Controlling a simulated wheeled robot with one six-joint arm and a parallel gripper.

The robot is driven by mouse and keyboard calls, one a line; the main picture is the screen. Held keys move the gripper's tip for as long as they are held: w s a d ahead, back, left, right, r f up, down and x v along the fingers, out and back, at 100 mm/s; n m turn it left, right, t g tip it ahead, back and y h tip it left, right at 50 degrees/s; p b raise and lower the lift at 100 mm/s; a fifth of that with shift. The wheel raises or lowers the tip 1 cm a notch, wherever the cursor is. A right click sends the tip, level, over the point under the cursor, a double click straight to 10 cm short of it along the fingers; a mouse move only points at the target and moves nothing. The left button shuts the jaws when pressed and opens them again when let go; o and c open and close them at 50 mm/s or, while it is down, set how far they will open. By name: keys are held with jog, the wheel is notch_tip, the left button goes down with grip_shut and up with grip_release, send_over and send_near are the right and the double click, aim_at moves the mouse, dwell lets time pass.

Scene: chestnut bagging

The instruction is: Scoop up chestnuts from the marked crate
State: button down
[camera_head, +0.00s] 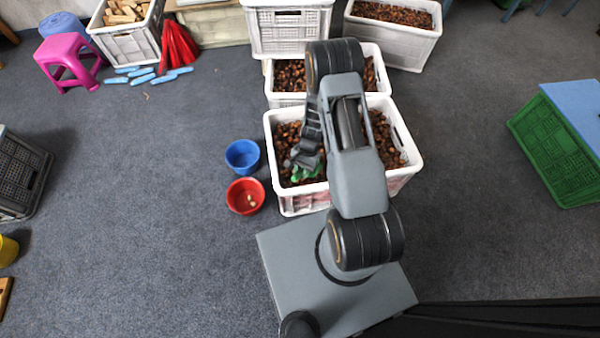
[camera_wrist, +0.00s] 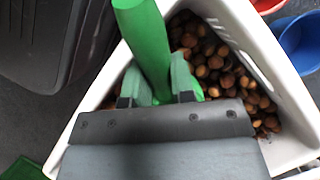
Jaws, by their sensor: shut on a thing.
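My gripper (camera_wrist: 158,86) is shut on the green handle of a scoop (camera_wrist: 143,40). In the head view my gripper (camera_head: 307,152) and the green scoop (camera_head: 308,172) are over the left part of the nearest white crate (camera_head: 300,203). Brown chestnuts (camera_head: 392,140) fill this crate, and they also show in the wrist view (camera_wrist: 215,65) beside the handle. The crate's white rim (camera_wrist: 262,55) runs along the right there. The scoop's bowl is mostly hidden behind my gripper, so I cannot tell whether it holds chestnuts. I cannot make out a mark on the crate.
A blue bowl (camera_head: 242,156) and a red bowl (camera_head: 245,196) stand left of the crate. Another chestnut crate (camera_head: 284,99) stands directly behind it, with more crates beyond. A green crate (camera_head: 555,150) is at the far right. The floor on both sides is mostly clear.

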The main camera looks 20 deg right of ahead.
jog(key=shift+t+h, duration=0.6)
jog(key=shift+h, duration=0.2)
jog(key=w+d+f+b, duration=0.2)
jog(key=w+d+f, duration=0.1)
jog(key=w+d+f+b, duration=0.2)
jog(key=d+f+b, duration=0.1)
jog(key=shift+w+d+f, duration=0.15)
jog(key=shift+w+d, duration=0.2)
jog(key=shift+w, duration=0.05)
jog(key=w+d, duration=0.1)
jog(key=w+d+f+t+h+b, duration=0.1)
jog(key=shift+w+d+f+t+h, duration=0.15)
jog(key=shift+d+f+t+h, duration=0.15)
jog(key=shift+s+a+r+h+p, duration=0.2)
jog(key=shift+r+h+p, duration=0.1)
jog(key=shift+r+p, duration=0.3)
jog(key=shift+f+t+b, duration=0.35)
jog(key=shift+t+b, duration=0.05)
jog(key=shift+b, duration=0.5)
jog(key=shift+a+h+b, duration=0.1)
jog(key=shift+h+b, duration=0.3)
jog(key=shift+b, duration=0.15)
notch_tip(320, 180, up, 8)
jog(key=s+a+t+h+b, duration=0.1)
jog(key=b, duration=0.3)
jog(key=shift+s+a+r, duration=0.15)
jog(key=shift+s+a, duration=0.05)
jog(key=shift+a, duration=0.05)
